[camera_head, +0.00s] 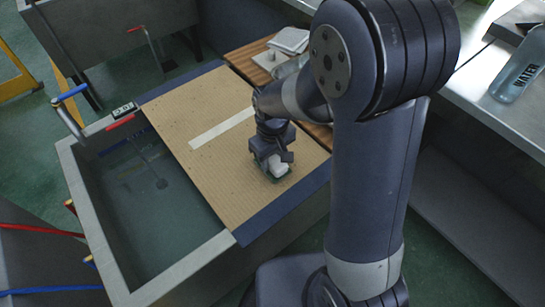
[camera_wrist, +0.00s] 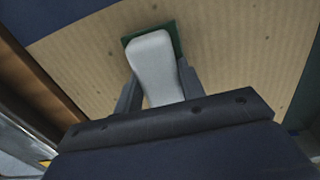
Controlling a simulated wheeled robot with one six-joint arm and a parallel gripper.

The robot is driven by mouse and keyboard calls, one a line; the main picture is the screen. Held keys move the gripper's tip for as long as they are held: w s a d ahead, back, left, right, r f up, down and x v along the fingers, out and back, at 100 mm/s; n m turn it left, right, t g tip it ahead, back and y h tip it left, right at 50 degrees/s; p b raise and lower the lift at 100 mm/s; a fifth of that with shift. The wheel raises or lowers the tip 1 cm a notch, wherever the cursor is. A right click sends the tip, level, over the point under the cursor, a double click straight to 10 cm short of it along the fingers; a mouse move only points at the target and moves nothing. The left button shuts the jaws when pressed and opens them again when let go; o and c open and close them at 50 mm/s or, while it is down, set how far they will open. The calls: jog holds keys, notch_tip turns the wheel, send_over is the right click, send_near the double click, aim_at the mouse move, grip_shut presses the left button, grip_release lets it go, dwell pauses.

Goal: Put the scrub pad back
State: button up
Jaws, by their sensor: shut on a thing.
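The scrub pad shows in the wrist view as a white handle-like block (camera_wrist: 154,62) with a dark green base (camera_wrist: 129,40) under it. My gripper (camera_wrist: 158,88) is shut on the white block, one finger on each side. In the head view the white block (camera_head: 277,166) sits low between the fingers of my gripper (camera_head: 273,158), over the tan ribbed board (camera_head: 185,120). The green base is at or just above the board's surface; I cannot tell whether it touches. Part of the pad is hidden by my gripper.
A wooden slatted surface (camera_head: 248,55) behind holds white items (camera_head: 290,40). A bottle marked WATER (camera_head: 519,65) lies on the metal counter (camera_head: 470,90) at right.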

aim_at(273, 157)
jog(key=shift+f, duration=0.2)
jog(key=o, duration=0.9)
jog(key=shift+o, duration=0.2)
jog(key=shift+r, duration=0.1)
notch_tip(273, 157, up, 12)
jog(key=p, duration=0.1)
jog(key=shift+r+p, duration=0.15)
jog(key=shift+p, duration=0.15)
jog(key=shift+o, duration=0.5)
